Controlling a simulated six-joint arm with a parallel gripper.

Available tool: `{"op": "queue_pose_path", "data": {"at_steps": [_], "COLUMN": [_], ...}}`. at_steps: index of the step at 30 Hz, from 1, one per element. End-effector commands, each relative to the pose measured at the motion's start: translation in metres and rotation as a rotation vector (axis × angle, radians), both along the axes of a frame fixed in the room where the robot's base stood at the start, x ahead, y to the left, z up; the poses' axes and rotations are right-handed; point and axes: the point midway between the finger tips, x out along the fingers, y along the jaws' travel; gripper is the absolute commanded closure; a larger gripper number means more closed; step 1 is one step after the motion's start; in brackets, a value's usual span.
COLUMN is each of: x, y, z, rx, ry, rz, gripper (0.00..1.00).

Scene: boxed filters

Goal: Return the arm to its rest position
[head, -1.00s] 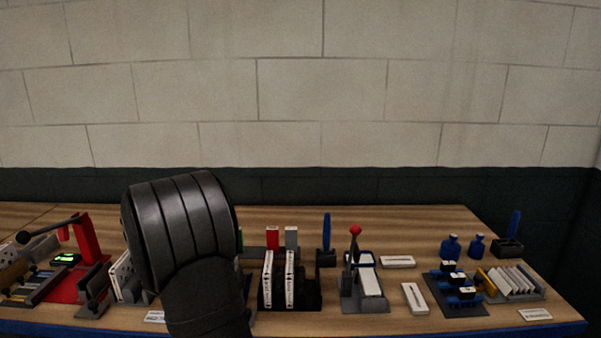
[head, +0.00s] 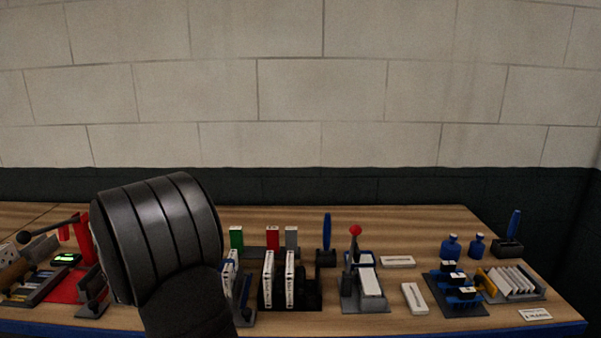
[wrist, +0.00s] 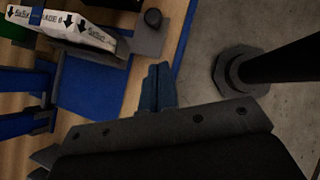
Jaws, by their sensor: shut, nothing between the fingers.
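My gripper (wrist: 158,88) shows in the wrist view with its two fingers together and nothing between them. It points past the blue front edge of the bench, with grey floor to its right. In the head view my dark arm link covers the left middle of the bench, and the gripper itself is hidden there. A white printed box (wrist: 65,28) stands in a dark holder at the upper left of the wrist view, apart from the fingers.
The wooden bench (head: 420,228) carries a black rack (head: 312,290) with white boxes, a red-knobbed lever press (head: 355,232), a red lever stand (head: 82,232), and blue bottles (head: 452,246). A dark post (wrist: 285,65) rises right of the fingers.

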Motion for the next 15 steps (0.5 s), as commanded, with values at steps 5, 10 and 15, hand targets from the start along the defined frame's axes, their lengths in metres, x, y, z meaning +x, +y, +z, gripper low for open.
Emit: {"op": "queue_pose_path", "data": {"at_steps": [5, 10, 15], "x": [0.011, 0.025, 0.033], "y": [-0.023, -0.052, -0.048], "z": [-0.029, -0.040, -0.043], "rx": [-0.003, -0.003, -0.004], "ry": [0.003, 0.003, 0.004], "rz": [-0.003, -0.007, -0.001], "gripper": [1.00, 1.00, 1.00]}}
